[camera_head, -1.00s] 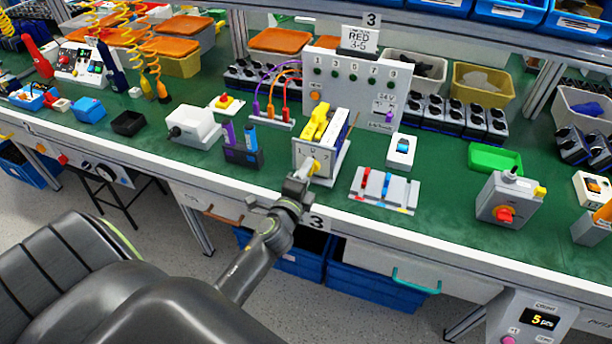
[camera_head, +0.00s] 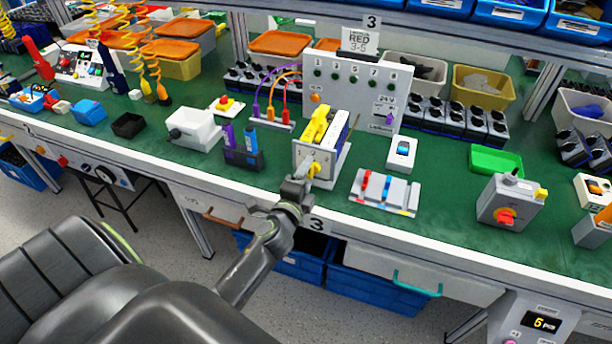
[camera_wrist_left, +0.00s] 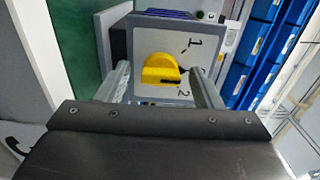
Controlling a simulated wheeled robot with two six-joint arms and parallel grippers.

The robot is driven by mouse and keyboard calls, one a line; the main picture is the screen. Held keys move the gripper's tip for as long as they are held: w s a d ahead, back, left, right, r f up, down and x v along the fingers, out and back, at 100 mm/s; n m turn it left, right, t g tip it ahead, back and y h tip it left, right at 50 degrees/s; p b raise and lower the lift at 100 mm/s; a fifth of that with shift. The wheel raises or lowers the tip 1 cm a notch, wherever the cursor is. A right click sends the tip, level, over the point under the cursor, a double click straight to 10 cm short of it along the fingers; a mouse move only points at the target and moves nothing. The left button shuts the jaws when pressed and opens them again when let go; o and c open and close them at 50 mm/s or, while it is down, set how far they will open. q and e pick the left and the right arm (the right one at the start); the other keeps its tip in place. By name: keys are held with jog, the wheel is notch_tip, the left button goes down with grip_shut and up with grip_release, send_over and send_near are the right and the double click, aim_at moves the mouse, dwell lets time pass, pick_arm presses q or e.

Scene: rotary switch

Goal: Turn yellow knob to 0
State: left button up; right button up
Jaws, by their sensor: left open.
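The yellow knob (camera_head: 314,169) is on the front of a light grey switch box (camera_head: 305,152) at the bench's front edge. In the left wrist view, the yellow knob (camera_wrist_left: 159,69) sits on a pale face marked 1 and 2; a dark mark shows at its edge. I see no 0 there, and I cannot tell the knob's exact setting. My left gripper (camera_head: 307,178) is right in front of the box. In the wrist view, the open fingers of my left gripper (camera_wrist_left: 162,85) stand on either side of the knob; contact cannot be told. My right gripper is not in view.
A dark holder (camera_head: 243,158) with blue and purple items stands left of the box. A grey block with red and blue levers (camera_head: 385,190) lies to the right. A socket panel (camera_head: 362,85) stands behind. Green bench top shows between the items.

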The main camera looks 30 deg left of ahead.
pick_arm(q)
jog(key=b+v, duration=0.1)
jog(key=v, duration=1.6)
jog(key=shift+s+b, duration=0.2)
jog(key=shift+b, duration=0.15)
jog(key=s+f+n+g+h, duration=0.1)
jog(key=s+f+n+g, duration=0.2)
jog(key=f, duration=1.1)
jog(key=s+f+n+g+h, duration=0.15)
jog(key=f+n+g, duration=0.25)
jog(key=f, duration=1.1)
jog(key=s+a+f+n+g+p, duration=0.1)
jog(key=s+f+n+g, duration=0.3)
jog(key=s+f, duration=0.5)
jog(key=s+a+f+n+g, duration=0.1)
jog(key=s+f+n+g, duration=0.3)
jog(key=s+f, duration=0.6)
jog(key=s+g+h, duration=0.1)
jog(key=s, duration=0.3)
jog(key=shift+s+n+p, duration=0.35)
jog(key=shift+n+p, duration=0.05)
